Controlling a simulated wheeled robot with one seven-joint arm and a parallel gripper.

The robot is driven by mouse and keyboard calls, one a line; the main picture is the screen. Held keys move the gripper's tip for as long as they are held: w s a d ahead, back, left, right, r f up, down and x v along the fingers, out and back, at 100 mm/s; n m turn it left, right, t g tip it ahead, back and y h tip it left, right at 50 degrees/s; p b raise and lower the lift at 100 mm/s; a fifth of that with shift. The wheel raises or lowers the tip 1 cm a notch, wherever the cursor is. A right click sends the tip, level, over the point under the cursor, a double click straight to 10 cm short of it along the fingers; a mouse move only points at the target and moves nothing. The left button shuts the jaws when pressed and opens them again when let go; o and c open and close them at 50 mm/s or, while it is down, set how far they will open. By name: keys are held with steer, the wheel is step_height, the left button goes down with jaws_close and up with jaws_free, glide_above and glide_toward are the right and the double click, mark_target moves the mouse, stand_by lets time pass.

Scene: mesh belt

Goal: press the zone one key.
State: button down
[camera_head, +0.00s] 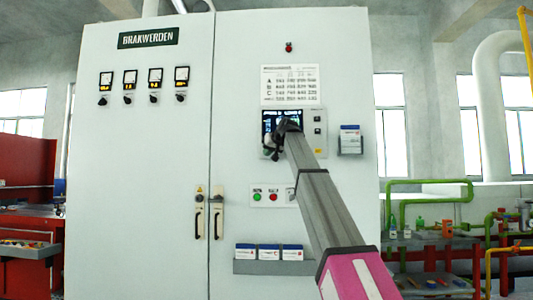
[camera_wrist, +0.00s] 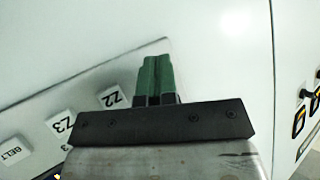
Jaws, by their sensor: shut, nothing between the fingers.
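A row of white keys runs diagonally across the left of the wrist view: BELT (camera_wrist: 14,152), Z3 (camera_wrist: 62,122) and Z2 (camera_wrist: 112,97). No key marked for zone one shows; the place beyond Z2 along the row is covered by my gripper (camera_wrist: 156,62). Its green fingers are shut together and empty, with their tips near the panel's edge line. I cannot tell whether they touch the panel. In the head view my gripper (camera_head: 270,146) is in front of the control panel (camera_head: 318,146) and its dark screen (camera_head: 269,122); my arm hides the panel's lower part.
The panel is on a tall pale cabinet (camera_head: 240,60). Green and red buttons (camera_head: 265,197) sit below it, partly behind my arm. A small box holder (camera_head: 350,140) is to the right. A shelf with boxes (camera_head: 245,266) is low on the door. Two door handles (camera_head: 208,218) are left of my arm.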

steer(key=shift+s, duration=0.75)
steer(key=s, duration=0.5)
steer(key=shift+a, duration=0.1)
stand_by(0.3)
